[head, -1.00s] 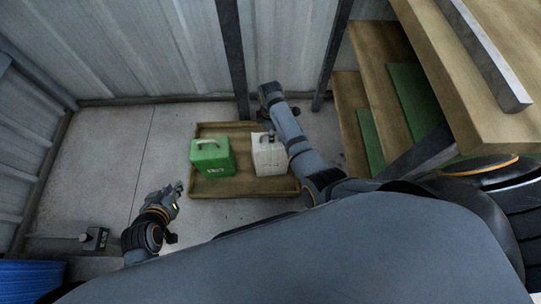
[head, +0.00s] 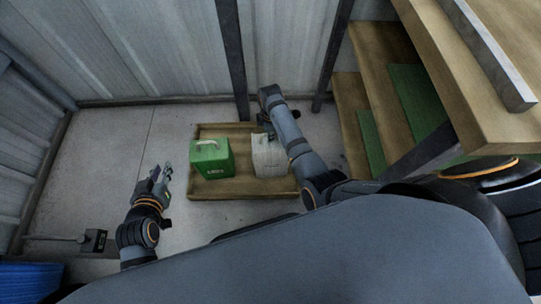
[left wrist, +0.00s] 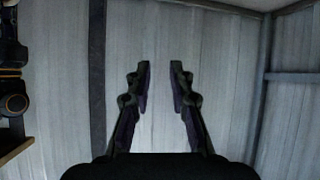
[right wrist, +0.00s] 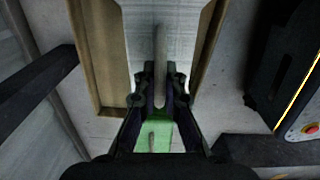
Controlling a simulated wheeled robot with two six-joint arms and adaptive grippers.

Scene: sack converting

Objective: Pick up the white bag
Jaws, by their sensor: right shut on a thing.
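The white bag (head: 268,158) stands upright on the right side of a wooden tray (head: 245,190) on the floor. In the right wrist view the white bag (right wrist: 160,22) is at the top, with its handle (right wrist: 160,70) running between the fingers. My right gripper (right wrist: 161,85) is shut on that handle; in the head view the arm partly hides it. My left gripper (head: 160,172) is open and empty, left of the tray and above the floor. The left wrist view shows its parted fingers (left wrist: 160,75) facing the wall.
A green bag (head: 211,157) stands on the tray left of the white bag. Dark posts (head: 232,60) rise behind the tray. Wooden steps (head: 375,110) stand at the right. A small dark box (head: 95,240) lies on the floor at the left.

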